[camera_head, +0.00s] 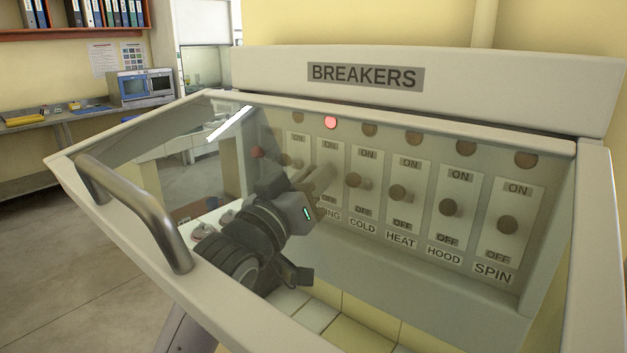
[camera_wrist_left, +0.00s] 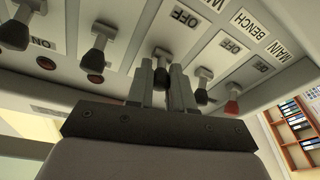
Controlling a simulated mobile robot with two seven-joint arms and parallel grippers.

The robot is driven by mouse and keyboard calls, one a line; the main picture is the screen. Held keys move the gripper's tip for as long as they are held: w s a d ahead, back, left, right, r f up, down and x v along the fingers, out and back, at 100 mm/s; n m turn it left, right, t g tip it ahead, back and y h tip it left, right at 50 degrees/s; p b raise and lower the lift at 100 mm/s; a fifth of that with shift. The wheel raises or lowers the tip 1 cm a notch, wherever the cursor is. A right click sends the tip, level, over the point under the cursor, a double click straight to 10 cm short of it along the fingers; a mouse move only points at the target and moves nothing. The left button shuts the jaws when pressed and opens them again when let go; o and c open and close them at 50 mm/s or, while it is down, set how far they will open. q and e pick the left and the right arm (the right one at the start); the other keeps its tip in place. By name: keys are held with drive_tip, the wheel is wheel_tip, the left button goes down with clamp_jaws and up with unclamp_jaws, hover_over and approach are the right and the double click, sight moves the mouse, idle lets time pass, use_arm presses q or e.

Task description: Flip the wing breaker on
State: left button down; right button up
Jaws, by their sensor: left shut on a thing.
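The wing breaker (camera_head: 329,200) is on the breaker panel, left of the COLD breaker (camera_head: 364,183). Its label is partly hidden by my left gripper, and a lamp (camera_head: 330,122) above it glows red. My left gripper (camera_head: 314,182) is seen through a clear pane, with its fingers at the wing breaker's lever. In the left wrist view the fingers (camera_wrist_left: 167,82) are shut around the dark wing lever (camera_wrist_left: 160,72), between the neighbouring levers. The lever's exact position is hidden in the head view. My right gripper is in neither view.
The HEAT (camera_head: 401,239), HOOD (camera_head: 444,256) and SPIN (camera_head: 492,272) breakers stand to the right. A red-knobbed lever (camera_wrist_left: 232,105) is near the MAIN label. The clear pane has a pale frame and a metal handle (camera_head: 150,225). A workbench (camera_head: 70,117) stands far left.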

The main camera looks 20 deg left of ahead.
use_arm(q)
drive_tip(key=shift+w+d+r+m+g+y, duration=0.1)
drive_tip(key=shift+r+g, duration=0.1)
drive_tip(key=shift+g, duration=0.45)
drive_tip(key=shift+w+a+r+m+g+y, duration=0.1)
drive_tip(key=shift+r+g, duration=0.1)
drive_tip(key=shift+g, duration=0.4)
drive_tip(key=shift+d+r+m+g+y, duration=0.1)
drive_tip(key=shift+r+g, duration=0.1)
drive_tip(key=shift+g, duration=0.45)
drive_tip(key=c, duration=1)
unclamp_jaws()
drive_tip(key=shift+f, duration=0.1)
